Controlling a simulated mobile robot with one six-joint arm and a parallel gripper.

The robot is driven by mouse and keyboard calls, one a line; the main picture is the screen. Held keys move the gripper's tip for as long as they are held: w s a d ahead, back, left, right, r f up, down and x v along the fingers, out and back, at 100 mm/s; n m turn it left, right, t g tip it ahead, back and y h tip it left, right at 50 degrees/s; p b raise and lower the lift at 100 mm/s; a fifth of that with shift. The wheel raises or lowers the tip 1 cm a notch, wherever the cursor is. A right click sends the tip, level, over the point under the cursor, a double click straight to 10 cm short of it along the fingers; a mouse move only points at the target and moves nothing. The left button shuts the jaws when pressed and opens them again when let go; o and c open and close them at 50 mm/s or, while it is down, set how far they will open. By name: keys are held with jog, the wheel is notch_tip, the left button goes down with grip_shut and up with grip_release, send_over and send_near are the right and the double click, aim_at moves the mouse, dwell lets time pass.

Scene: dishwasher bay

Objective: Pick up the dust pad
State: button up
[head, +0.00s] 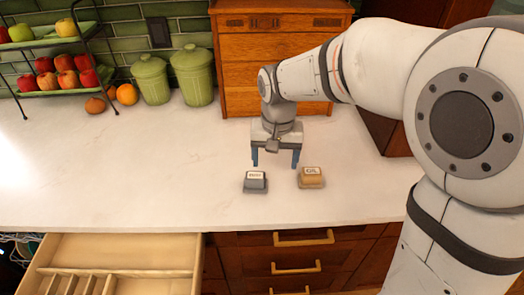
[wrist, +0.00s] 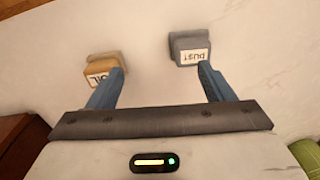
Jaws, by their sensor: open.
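The dust pad (head: 256,181) is a small grey block with a white label on the white counter. In the wrist view the grey pad (wrist: 190,49) shows its label reading "DUST", upside down, just beyond the right-hand finger. My gripper (head: 275,159) points down over the counter, behind and slightly right of the dust pad, with its blue fingers apart and nothing between them. In the wrist view my gripper (wrist: 160,78) is also open and empty. A similar tan pad (head: 311,177) labelled "OIL" sits to the right of the dust pad; it also shows in the wrist view (wrist: 102,70).
Two green canisters (head: 192,75) and a fruit rack (head: 55,80) stand at the back left. A wooden drawer cabinet (head: 262,75) stands behind my gripper. An open drawer (head: 120,252) juts out at the front left. The counter (head: 130,165) left of the pads is clear.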

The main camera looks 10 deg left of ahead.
send_over(255, 176)
jog(key=shift+s+d+f, duration=0.2)
jog(key=shift+d+f, duration=0.2)
jog(key=shift+f, duration=0.3)
jog(key=f, duration=0.2)
jog(key=f+p, duration=0.1)
jog(key=f, duration=0.4)
jog(key=shift+w+a+f+p, duration=0.1)
jog(key=shift+w+a+p, duration=0.1)
jog(key=shift+a+p, duration=0.15)
jog(key=c, duration=1.1)
